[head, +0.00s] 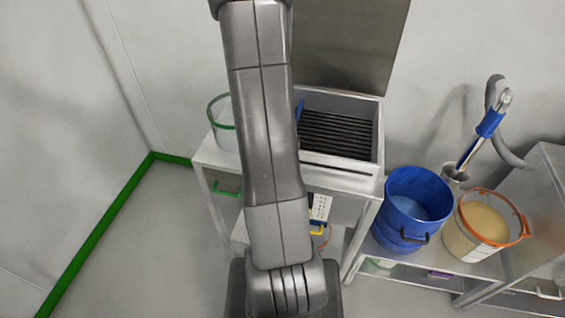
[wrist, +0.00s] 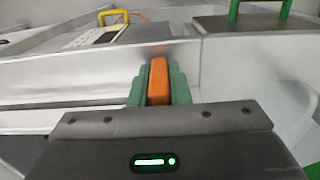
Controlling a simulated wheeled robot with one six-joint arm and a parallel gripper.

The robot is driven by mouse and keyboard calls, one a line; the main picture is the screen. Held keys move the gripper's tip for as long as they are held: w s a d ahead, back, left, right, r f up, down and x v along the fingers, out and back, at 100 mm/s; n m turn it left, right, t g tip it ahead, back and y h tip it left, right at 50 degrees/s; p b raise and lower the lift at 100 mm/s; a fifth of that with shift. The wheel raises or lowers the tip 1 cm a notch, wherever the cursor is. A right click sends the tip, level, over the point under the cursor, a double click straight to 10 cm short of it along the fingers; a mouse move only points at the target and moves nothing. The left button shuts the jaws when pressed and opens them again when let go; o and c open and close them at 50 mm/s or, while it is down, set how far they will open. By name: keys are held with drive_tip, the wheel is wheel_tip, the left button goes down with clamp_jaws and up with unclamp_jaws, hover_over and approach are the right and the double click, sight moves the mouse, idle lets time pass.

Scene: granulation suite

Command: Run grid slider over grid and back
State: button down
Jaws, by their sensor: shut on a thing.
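The grid (head: 338,136), a set of dark parallel bars, sits in an open metal box on the cart. My arm hides the box's left side in the head view. A small blue piece (head: 300,110) shows at the grid's left edge; I cannot tell what it belongs to. In the wrist view my gripper (wrist: 158,82) has green fingers shut on an upright orange handle (wrist: 158,79). I cannot tell whether this handle belongs to the grid slider, as its lower part is hidden. My gripper is hidden behind my arm in the head view.
A clear green-rimmed container (head: 222,125) stands left of the box. A raised metal lid (head: 345,45) is behind it. A blue bucket (head: 415,205) and an orange-rimmed tub (head: 483,228) stand at the right. A white keypad panel (head: 320,207) is below. The floor at left is clear.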

drive_tip(key=shift+w, duration=0.1)
drive_tip(key=shift+s+d+r+b, duration=0.15)
drive_tip(key=shift+s+d, duration=0.4)
drive_tip(key=shift+d, duration=1.75)
drive_tip(key=shift+s+d+f+b, duration=0.1)
drive_tip(key=shift+s+d+b, duration=0.3)
drive_tip(key=shift+d, duration=1.85)
drive_tip(key=shift+s+d+r+b, duration=0.1)
drive_tip(key=shift+s+d, duration=0.55)
drive_tip(key=shift+d, duration=1.65)
drive_tip(key=shift+s+d, duration=0.45)
drive_tip(key=shift+d, duration=1.55)
drive_tip(key=shift+s+d, duration=0.5)
drive_tip(key=shift+d, duration=1.45)
drive_tip(key=shift+s+d, duration=0.45)
drive_tip(key=shift+d, duration=1.55)
drive_tip(key=c, duration=1.3)
unclamp_jaws()
drive_tip(key=shift+s, duration=0.1)
wheel_tip(320, 180, up, 14)
drive_tip(key=shift+f, duration=0.2)
